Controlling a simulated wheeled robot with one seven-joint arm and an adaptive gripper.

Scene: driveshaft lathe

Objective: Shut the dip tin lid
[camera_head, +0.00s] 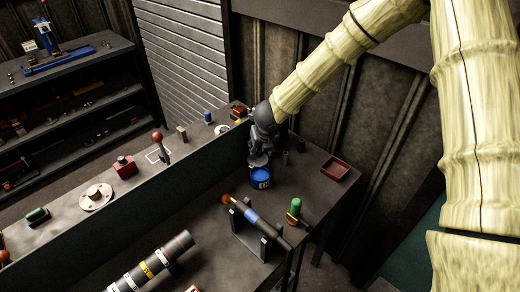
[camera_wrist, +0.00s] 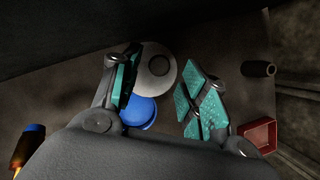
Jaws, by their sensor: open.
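The blue dip tin (camera_head: 261,178) stands on the dark bench, with a pale label on its front. Its blue body also shows in the wrist view (camera_wrist: 141,112), partly hidden by my left finger. A pale grey round lid (camera_wrist: 157,72) with a darker round centre shows just beyond the blue part. My gripper (camera_head: 260,152) is right above the tin and points down. In the wrist view my gripper (camera_wrist: 162,88) is open, its teal pads on either side of the lid. I cannot tell whether a pad touches the lid.
A red tray (camera_head: 334,170) lies right of the tin; a dark cylinder (camera_wrist: 259,69) stands near it. A shaft on a stand (camera_head: 258,228) and a green-topped item (camera_head: 295,208) are in front. A long raised ledge (camera_head: 130,205) runs along the left. A ribbed wall is close behind.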

